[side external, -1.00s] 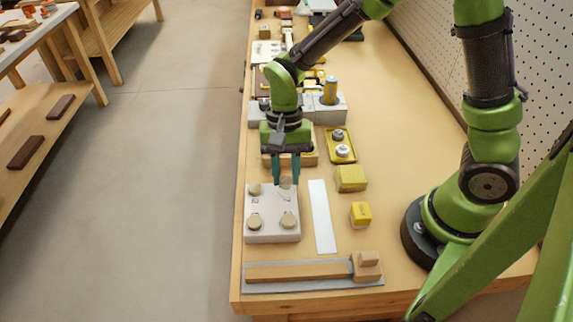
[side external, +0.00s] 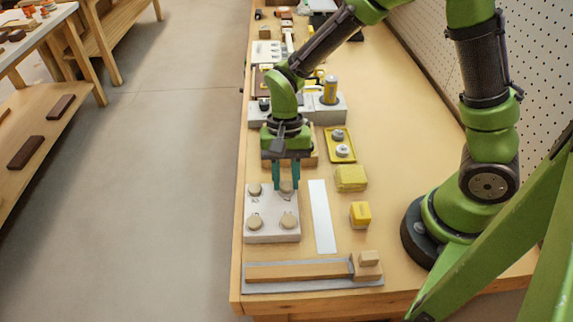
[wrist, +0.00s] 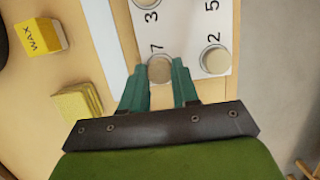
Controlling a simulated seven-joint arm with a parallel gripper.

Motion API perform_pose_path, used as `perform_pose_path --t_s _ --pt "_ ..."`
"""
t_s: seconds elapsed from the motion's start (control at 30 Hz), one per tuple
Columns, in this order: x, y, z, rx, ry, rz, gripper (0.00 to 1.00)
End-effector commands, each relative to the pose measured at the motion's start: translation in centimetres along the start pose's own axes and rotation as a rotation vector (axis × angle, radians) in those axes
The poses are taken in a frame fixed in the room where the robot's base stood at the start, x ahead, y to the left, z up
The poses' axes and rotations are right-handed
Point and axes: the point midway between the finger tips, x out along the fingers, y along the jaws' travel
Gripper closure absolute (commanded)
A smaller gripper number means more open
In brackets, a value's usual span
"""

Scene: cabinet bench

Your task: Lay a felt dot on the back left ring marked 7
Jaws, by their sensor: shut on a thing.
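The pale board (side external: 271,205) carries marked rings, with the numbers 7, 2, 3 and 5 readable in the wrist view (wrist: 182,20). My gripper (side external: 286,188) is over the board's far right corner in the side view, its teal fingers pointing down. In the wrist view my gripper (wrist: 160,80) is shut on a round beige felt dot (wrist: 160,69), right beside the 7. The dot hides the ring under it; I cannot tell whether it touches the board. Another beige disc (wrist: 214,59) sits beside the 2.
More beige discs (side external: 288,221) sit on the near part of the board. A white strip (side external: 322,216), a yellow sponge-like block (side external: 351,178) and a yellow wax block (side external: 360,214) lie to the right. A wooden block and bar (side external: 300,273) lie in front.

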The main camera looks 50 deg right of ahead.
Motion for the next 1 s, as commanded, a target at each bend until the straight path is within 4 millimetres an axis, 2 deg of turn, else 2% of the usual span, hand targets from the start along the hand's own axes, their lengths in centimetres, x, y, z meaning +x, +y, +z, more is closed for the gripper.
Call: perform_pose_path --t_s 0.83,0.87,1.0 --pt "0.55 0.01 -0.14 0.0 0.0 0.0 0.9" --pt "0.55 0.01 -0.14 0.0 0.0 0.0 0.69" --pt "0.55 0.01 -0.14 0.0 0.0 0.0 0.47"
